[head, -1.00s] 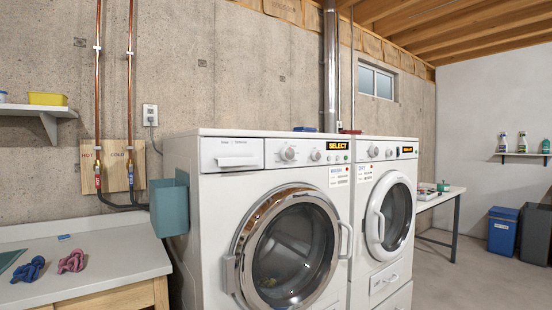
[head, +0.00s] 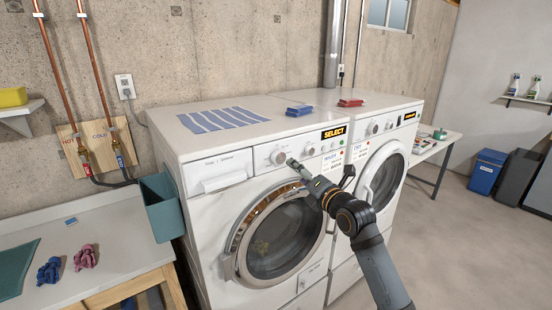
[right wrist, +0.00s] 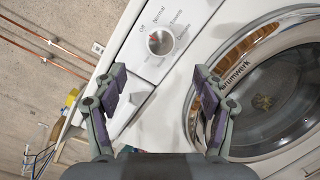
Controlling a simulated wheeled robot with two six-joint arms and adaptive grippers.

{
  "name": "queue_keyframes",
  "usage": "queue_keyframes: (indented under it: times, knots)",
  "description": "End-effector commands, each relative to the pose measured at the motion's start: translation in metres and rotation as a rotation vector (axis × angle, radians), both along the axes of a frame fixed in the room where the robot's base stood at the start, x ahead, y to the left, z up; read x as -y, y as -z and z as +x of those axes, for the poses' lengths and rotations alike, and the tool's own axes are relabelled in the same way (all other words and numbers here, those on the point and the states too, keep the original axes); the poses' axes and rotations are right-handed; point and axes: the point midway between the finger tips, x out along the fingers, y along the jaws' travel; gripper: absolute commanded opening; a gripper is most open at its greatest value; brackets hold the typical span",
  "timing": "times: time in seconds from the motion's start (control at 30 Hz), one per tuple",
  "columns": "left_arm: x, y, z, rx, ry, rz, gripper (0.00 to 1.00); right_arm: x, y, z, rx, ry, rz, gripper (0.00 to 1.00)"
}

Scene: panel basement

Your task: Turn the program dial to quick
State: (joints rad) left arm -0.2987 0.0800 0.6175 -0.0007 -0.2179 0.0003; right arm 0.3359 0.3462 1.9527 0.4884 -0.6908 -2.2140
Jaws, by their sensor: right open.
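The program dial (head: 277,157) is a round silver-white knob on the front panel of the left machine, the washer (head: 207,240). Its display (head: 334,133) reads SELECT. In the right wrist view the dial (right wrist: 160,42) is ringed by printed words, among them Off and Normal; I cannot tell which its mark points to. My right gripper (head: 294,164) is just in front of the panel, right of and slightly below the dial. In the wrist view its fingers are spread (right wrist: 159,80), empty and apart from the dial, which lies beyond their tips. My left gripper is out of view.
A smaller knob (head: 309,149) sits right of the dial. The detergent drawer (head: 226,175) is to its left, the round door (head: 280,240) below. The dryer (head: 410,125) stands at right. Cloths (head: 298,110) lie on top. A teal bin (head: 164,210) hangs on the left side.

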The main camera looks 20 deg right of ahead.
Motion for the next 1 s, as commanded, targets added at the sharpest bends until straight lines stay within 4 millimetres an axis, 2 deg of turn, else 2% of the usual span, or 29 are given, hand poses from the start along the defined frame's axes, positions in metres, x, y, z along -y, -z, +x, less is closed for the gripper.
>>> queue_keyframes:
  times: [0.17,0.3,0.5,0.67,0.9,0.93,1.0]
  knots:
    - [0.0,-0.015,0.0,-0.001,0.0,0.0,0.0,-0.007,-0.005,0.026,-0.002,-0.001,0.009,0.71]
    - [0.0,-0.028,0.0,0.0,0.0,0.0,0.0,-0.013,-0.006,0.057,-0.002,-0.001,0.009,0.71]
    - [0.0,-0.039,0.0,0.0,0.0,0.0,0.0,-0.019,-0.003,0.089,-0.001,0.0,0.006,0.71]
    - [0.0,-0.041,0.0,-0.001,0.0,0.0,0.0,-0.021,-0.001,0.099,-0.001,0.0,0.004,0.71]
    - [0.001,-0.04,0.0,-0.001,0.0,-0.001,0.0,-0.021,0.0,0.1,-0.001,0.0,0.004,0.71]
    - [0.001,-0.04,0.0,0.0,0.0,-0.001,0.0,-0.021,0.0,0.1,-0.001,0.0,0.004,0.7]
    - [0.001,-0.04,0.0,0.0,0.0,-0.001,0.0,-0.021,0.0,0.1,-0.001,0.0,0.004,0.6]
